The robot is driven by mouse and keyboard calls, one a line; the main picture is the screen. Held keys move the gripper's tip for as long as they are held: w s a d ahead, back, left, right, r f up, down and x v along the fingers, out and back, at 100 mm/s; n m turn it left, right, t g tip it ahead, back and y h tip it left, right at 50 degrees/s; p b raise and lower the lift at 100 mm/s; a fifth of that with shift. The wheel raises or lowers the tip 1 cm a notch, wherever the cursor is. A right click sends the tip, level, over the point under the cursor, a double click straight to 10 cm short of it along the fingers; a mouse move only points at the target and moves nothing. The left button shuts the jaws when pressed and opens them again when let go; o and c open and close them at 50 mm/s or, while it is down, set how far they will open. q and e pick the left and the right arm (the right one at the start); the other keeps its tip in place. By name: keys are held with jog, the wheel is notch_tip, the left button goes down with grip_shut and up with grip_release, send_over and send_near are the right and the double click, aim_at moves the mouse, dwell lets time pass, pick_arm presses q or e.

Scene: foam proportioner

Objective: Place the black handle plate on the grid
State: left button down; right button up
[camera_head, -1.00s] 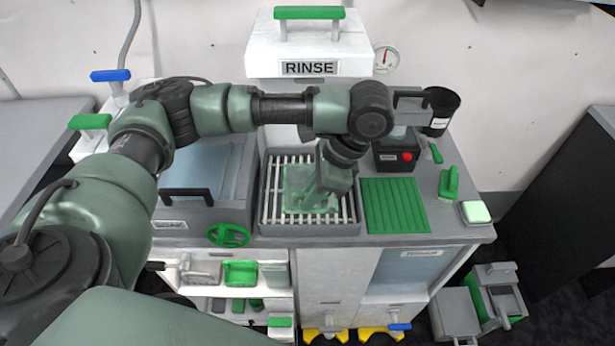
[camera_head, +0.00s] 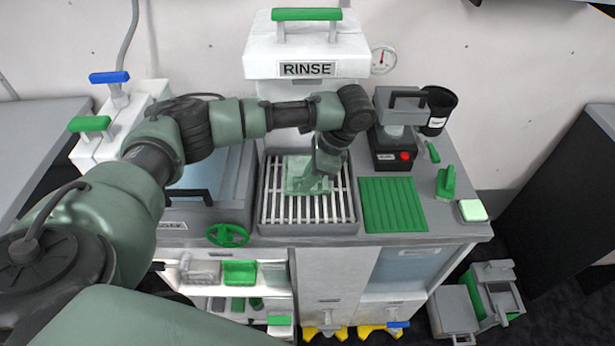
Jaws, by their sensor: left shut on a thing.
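My left gripper (camera_head: 317,184) reaches down over the metal grid (camera_head: 281,213) and is shut on a pale green, see-through-looking square plate (camera_head: 296,172). The plate lies over the back middle part of the grid bars. I cannot tell whether it touches the bars. The fingers and wrist hide its right side, and no black handle on it can be made out. A black handle (camera_head: 187,194) shows at the front of the grey basin left of the grid. My right gripper is not in view.
A green ribbed mat (camera_head: 393,204) lies right of the grid. Behind it stand a black-handled grey device (camera_head: 397,130) and a black cup (camera_head: 438,108). The white RINSE unit (camera_head: 307,45) rises behind the grid. A green wheel (camera_head: 229,235) sits at the front left.

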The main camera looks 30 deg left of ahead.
pick_arm(q)
jog(key=shift+w, duration=0.1)
jog(key=c, duration=1.5)
grip_release()
jog(key=shift+f, duration=0.2)
jog(key=shift+r, duration=0.15)
jog(key=v, duration=1.2)
jog(key=shift+a+b, duration=0.1)
jog(key=shift+b, duration=0.2)
